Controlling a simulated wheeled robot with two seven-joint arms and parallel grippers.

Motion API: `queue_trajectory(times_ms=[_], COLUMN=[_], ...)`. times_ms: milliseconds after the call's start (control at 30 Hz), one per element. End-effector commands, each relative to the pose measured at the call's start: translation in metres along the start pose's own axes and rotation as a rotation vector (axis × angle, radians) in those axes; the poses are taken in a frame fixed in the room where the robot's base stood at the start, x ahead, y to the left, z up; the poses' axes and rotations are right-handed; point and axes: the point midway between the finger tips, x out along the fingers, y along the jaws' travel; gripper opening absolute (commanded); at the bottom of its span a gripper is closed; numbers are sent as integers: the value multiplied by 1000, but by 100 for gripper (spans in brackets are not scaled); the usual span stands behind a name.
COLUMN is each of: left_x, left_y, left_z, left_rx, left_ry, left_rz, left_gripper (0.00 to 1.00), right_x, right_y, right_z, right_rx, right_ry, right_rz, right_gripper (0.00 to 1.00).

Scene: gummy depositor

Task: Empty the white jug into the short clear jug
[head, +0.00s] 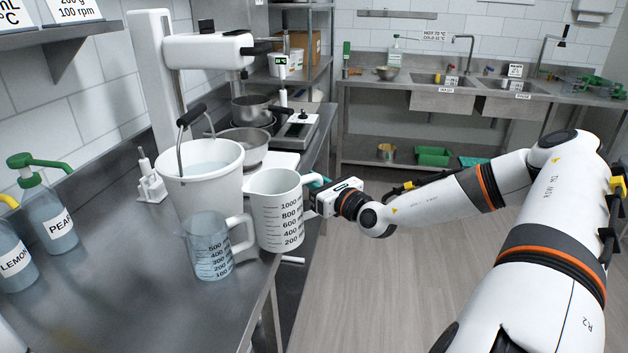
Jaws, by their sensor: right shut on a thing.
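The white jug (267,222), with black volume marks, is upright near the counter's right edge. I cannot tell whether its base touches the counter. My right gripper (317,187) is shut on the white jug at its right side; the fingertips are mostly hidden. The short clear jug (203,262) stands upright on the counter, in front and to the left of the white jug, with its handle towards it. The clear jug looks bluish, and I cannot tell what it holds. The white jug's inside is not visible. My left gripper is out of view.
A white bucket (196,188) with a raised handle stands just behind the clear jug. Pump bottles labelled PEAR (50,222) and LEMON (12,262) stand at the left. A white stand mixer (208,52) is behind. The front counter is clear.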

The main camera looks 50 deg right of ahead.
Motion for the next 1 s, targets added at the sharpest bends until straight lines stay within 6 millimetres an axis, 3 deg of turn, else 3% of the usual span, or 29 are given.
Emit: queue_trajectory(times_ms=[333, 1000], left_x=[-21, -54], left_y=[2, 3], left_z=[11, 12], left_rx=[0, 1], left_ry=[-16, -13], left_rz=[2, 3], left_gripper=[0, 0], right_x=[1, 4], right_y=[-6, -17], right_z=[-16, -36], right_rx=[-70, -209], right_ry=[-12, -38], right_rz=[-1, -1], right_gripper=[0, 0])
